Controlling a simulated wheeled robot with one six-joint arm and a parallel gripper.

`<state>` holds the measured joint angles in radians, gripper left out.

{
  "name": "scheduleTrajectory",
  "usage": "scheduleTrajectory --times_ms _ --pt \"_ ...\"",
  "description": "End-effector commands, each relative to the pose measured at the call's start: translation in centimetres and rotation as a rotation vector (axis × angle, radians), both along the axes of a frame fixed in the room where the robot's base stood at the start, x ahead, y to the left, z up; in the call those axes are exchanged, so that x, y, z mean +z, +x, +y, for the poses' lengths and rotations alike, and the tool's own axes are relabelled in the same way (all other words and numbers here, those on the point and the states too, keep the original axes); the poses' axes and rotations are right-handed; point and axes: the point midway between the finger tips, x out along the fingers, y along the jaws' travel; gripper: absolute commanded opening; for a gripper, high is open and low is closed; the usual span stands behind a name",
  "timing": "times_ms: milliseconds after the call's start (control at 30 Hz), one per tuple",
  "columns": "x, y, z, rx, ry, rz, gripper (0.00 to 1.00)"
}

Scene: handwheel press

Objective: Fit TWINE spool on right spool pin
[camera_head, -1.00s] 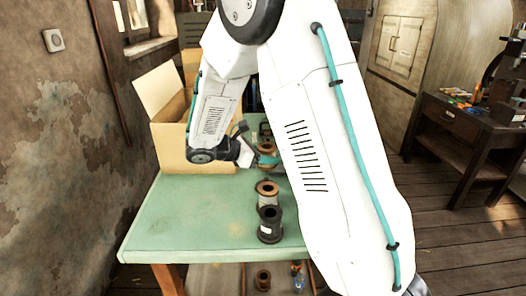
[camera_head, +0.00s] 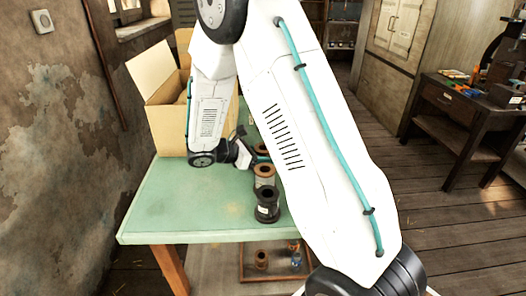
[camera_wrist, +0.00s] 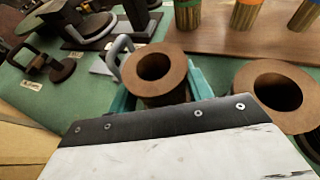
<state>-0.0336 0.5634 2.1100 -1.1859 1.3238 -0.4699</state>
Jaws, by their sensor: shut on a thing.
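My gripper (camera_wrist: 160,88) has teal fingers on both sides of a brown spool (camera_wrist: 154,66) and is shut on it. The spool is upright, its open bore facing the wrist camera; no label shows, so I cannot tell whether it is the TWINE spool. In the head view my gripper (camera_head: 256,157) is at the table's far right part, partly hidden behind my arm. A second brown spool (camera_wrist: 275,92) stands just right of the held one in the wrist view. I cannot make out the right spool pin.
A black spool (camera_head: 267,206) and a brown-topped spool (camera_head: 264,178) stand on the green table (camera_head: 185,205). An open cardboard box (camera_head: 170,125) stands at its back left. Dark fixtures (camera_wrist: 72,35) with small labels lie ahead in the wrist view. The table's front left is clear.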

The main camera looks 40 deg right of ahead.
Motion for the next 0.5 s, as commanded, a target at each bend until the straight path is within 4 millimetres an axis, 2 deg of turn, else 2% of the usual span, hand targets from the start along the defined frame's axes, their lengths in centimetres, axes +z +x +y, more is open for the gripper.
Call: scheduleTrajectory --times_ms 367,400,467,500 --pt "-0.23 0.01 0.0 0.0 0.0 -0.001 0.25" --pt "-0.23 0.01 0.0 0.0 0.0 -0.001 0.58" --pt "-0.22 0.01 -0.01 0.0 0.0 0.0 0.75" --pt "-0.22 0.01 -0.01 0.0 0.0 0.0 0.76"
